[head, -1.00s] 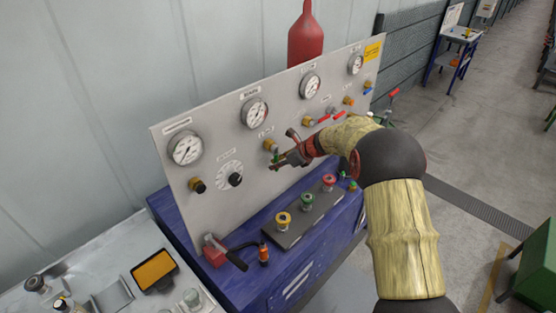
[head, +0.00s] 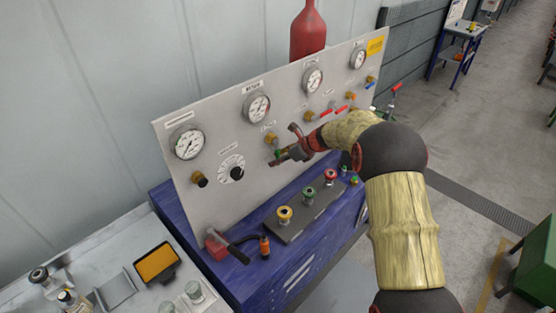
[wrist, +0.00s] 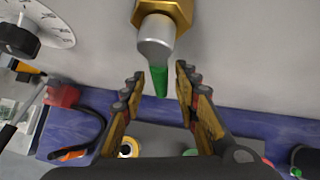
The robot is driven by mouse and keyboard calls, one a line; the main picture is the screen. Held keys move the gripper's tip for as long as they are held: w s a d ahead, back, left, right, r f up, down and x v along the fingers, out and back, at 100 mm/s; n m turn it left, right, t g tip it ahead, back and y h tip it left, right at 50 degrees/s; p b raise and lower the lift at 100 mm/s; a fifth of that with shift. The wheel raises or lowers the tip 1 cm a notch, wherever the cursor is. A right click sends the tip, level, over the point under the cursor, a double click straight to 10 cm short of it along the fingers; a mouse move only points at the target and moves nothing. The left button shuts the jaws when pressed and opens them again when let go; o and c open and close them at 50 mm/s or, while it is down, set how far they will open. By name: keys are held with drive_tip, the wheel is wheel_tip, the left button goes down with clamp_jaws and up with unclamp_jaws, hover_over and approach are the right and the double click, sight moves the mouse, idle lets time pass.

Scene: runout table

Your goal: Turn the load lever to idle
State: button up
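A brass valve with a grey stem and a short green lever (wrist: 158,82) stands out from the grey panel; the lever hangs downward in the wrist view. My gripper (wrist: 155,85) is open, with one finger on each side of the green lever and visible gaps between. In the head view my gripper (head: 277,160) is at the panel below the second gauge, and partly hides this valve. No readable label tells which is the load lever.
The panel (head: 215,205) carries several gauges, a black dial knob (head: 237,173) and red-handled valves (head: 328,115). A dark plate (head: 300,226) with yellow, green and red knobs lies on the blue bench below my gripper. An orange-tipped hose end (head: 264,247) is near the bench's front edge.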

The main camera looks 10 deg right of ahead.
drive_tip(key=v, duration=1.2)
idle(0.4)
